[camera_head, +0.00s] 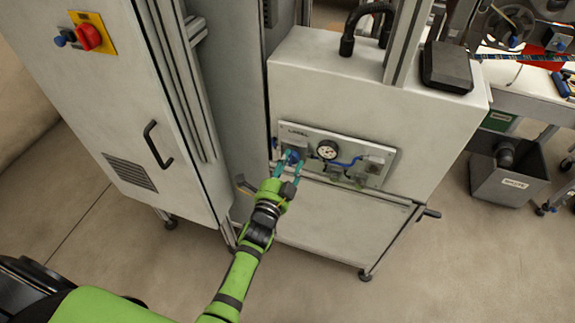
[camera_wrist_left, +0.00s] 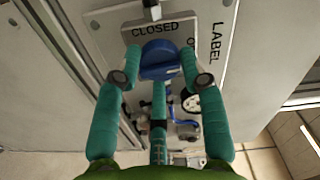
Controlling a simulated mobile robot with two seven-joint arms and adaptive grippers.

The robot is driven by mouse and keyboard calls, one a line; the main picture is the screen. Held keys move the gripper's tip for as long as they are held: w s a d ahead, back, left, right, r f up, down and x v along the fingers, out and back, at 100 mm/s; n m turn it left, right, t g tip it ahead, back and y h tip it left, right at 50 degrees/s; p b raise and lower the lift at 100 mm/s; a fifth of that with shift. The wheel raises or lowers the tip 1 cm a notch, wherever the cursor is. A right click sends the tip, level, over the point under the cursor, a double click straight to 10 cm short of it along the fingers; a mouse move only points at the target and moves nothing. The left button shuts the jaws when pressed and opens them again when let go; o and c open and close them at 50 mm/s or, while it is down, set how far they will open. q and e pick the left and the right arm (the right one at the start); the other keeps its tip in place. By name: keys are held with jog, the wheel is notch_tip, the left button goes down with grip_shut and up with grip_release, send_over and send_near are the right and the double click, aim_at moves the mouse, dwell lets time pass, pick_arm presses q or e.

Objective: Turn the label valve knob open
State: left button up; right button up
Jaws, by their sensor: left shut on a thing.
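The label valve knob is blue and sits on a light panel (camera_head: 378,173) on the front of a white machine cabinet. In the left wrist view the blue knob (camera_wrist_left: 158,58) lies below the word CLOSED, with LABEL to its right; a second word beside the knob is partly hidden. My left gripper (camera_head: 287,165) reaches the panel's left end. Its teal fingers (camera_wrist_left: 160,72) are shut on the knob, one on each side, with a third finger below. In the head view the fingers partly hide the knob. My right gripper is not in view.
A round gauge (camera_head: 327,149) and blue tubing (camera_head: 348,163) sit just right of the knob on the same panel. A tall cabinet with a red switch (camera_head: 88,37) stands at left. A grey bin (camera_head: 508,178) is on the floor at right. Floor in front is clear.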

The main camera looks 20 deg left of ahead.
pick_arm(q)
jog(key=shift+w+d+r+m, duration=0.1)
jog(key=shift+d+r+m, duration=0.1)
jog(key=shift+r+m, duration=0.3)
jog(key=shift+f+m, duration=0.1)
jog(key=shift+m, duration=0.2)
jog(key=o, duration=1.1)
jog(key=shift+d, duration=0.1)
jog(key=shift+o, duration=0.2)
jog(key=shift+f, duration=0.15)
jog(key=shift+s+f, duration=0.2)
jog(key=shift+s, duration=0.25)
jog(key=s, duration=0.6)
jog(key=shift+s+r, duration=0.15)
jog(key=shift+s, duration=0.15)
